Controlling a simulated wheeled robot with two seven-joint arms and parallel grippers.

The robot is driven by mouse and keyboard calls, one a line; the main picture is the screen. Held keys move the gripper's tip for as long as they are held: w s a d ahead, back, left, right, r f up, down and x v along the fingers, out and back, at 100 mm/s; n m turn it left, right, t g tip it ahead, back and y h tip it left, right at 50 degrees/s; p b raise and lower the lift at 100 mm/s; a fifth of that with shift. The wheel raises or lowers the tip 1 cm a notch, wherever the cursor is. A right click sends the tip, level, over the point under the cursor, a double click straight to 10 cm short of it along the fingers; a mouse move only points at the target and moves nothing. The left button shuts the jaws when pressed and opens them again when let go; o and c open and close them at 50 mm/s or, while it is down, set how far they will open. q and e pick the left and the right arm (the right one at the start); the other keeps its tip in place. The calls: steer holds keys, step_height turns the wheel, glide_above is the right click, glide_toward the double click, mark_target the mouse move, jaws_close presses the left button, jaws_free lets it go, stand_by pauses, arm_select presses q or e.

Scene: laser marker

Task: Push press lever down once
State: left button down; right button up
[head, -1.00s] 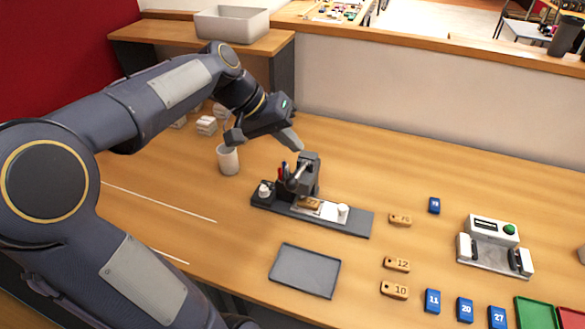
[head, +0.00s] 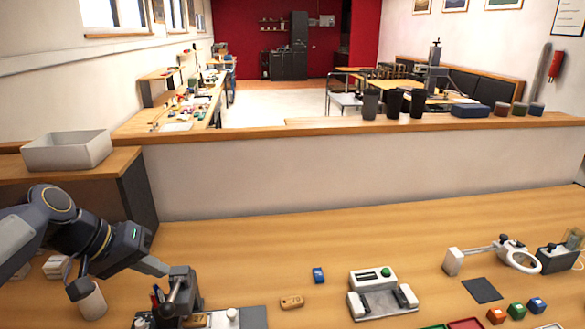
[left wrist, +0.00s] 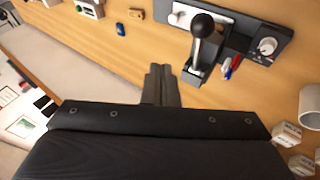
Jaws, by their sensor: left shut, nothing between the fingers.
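The press (head: 182,287) stands at the bottom left of the head view, its lower part cut off by the picture edge. Its lever with a black knob (left wrist: 202,25) shows in the left wrist view, right of my fingers. My left gripper (head: 158,267) is shut and empty, above and just behind the press. In the left wrist view its closed fingertips (left wrist: 160,69) are left of the lever, with a gap in the picture; contact does not show. A wooden tag (head: 195,321) is partly visible at the press. My right gripper is out of view.
The press base (head: 253,317) carries a white round part (head: 232,314). A white cup (head: 92,301) stands left of the press. A wooden tag (head: 291,302), a blue tag (head: 318,275) and a grey-white device (head: 382,291) lie to the right. The table behind is clear.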

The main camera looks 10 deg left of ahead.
arm_select(q)
steer(key=s+d+f+m, duration=0.1)
steer(key=s+d+f, duration=0.4)
steer(key=s, duration=0.3)
steer(key=s+d+f+y, duration=0.1)
steer(key=s+d+f, duration=0.4)
steer(key=s, duration=0.3)
steer(key=shift+s+d+f+m, duration=0.2)
steer(key=shift+s+d+m, duration=0.1)
steer(key=shift+m, duration=0.1)
